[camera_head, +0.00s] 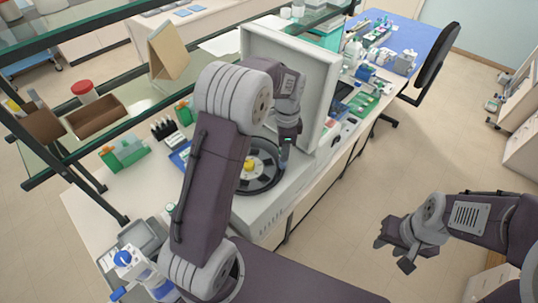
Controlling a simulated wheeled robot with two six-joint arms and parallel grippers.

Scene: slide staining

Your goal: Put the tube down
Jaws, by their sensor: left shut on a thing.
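My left gripper (285,158) points down at the right edge of the rotor of an open centrifuge (270,205). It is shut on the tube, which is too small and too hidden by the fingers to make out. The dark round rotor (262,185) has a yellow hub (249,165), and my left arm covers its left part. I cannot tell whether the tube is in a rotor slot or above it. My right gripper (394,256) is open and empty over the floor at the right.
The centrifuge's raised lid (318,75) stands close behind my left gripper. Green racks (124,153) and a blue tray (180,157) lie left of it. A glass shelf (130,105) overhangs the bench. Bottles and racks fill the far bench; a black chair (437,65) stands at the right.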

